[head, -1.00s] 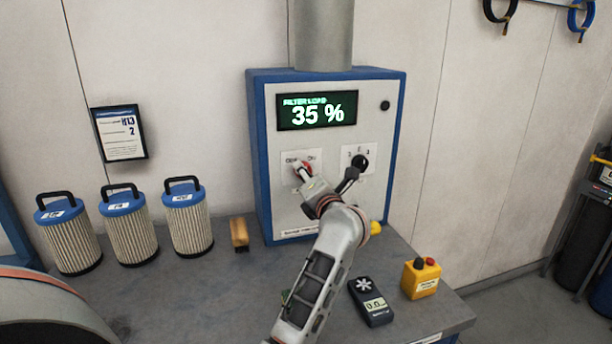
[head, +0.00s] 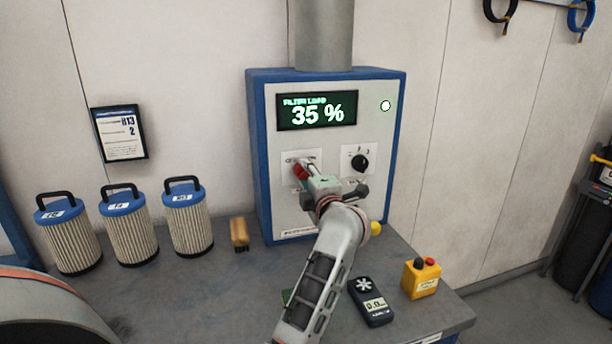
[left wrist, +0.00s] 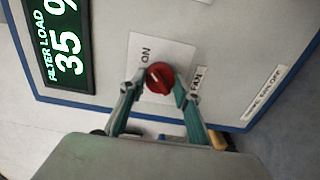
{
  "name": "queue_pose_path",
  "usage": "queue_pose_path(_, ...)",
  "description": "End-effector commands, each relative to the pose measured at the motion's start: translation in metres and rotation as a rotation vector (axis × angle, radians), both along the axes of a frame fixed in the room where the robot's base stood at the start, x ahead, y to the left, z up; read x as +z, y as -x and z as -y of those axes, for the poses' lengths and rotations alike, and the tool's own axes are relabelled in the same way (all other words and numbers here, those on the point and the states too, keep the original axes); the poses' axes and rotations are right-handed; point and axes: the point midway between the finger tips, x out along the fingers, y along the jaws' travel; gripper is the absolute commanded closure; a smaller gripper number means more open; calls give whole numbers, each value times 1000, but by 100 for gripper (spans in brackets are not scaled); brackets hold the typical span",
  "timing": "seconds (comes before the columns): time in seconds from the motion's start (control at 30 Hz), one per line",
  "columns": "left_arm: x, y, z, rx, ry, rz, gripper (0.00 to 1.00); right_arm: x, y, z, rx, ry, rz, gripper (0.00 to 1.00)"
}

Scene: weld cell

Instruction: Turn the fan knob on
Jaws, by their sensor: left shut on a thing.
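The control box (head: 262,150) stands against the wall at the back of the bench. Its red fan knob (head: 299,171) sits on a white plate at the lower left of the box front and is partly hidden by my left gripper (head: 308,174). In the left wrist view the red knob (left wrist: 160,77) lies between the two fingertips (left wrist: 157,88), which are shut on it. The box's round lamp (head: 385,105) is lit, and the display (head: 317,111) reads filter load 35 %. My right gripper is not in view.
A black selector knob (head: 360,162) is just right of my gripper. Several filter cartridges (head: 188,222) and a brush (head: 239,233) stand to the left. A handheld meter (head: 371,301) and a yellow button box (head: 421,279) are on the right of the bench (head: 200,300).

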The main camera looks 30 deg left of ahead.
Motion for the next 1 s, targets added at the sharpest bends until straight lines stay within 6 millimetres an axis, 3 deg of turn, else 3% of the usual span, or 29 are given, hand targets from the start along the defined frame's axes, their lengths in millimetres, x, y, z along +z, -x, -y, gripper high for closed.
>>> queue_pose_path(0.47, -1, 0, 0, 0, -10, -13, 90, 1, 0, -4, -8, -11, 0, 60)
queue_pose_path(0.5, -1, 0, 0, 0, -10, -13, 63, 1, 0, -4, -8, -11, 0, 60)
queue_pose_path(0.57, -1, 0, 0, 0, -10, -13, 51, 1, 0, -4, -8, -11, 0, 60)
queue_pose_path(1.0, -1, 5, 7, -2, -8, -12, 51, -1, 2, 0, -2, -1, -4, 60)
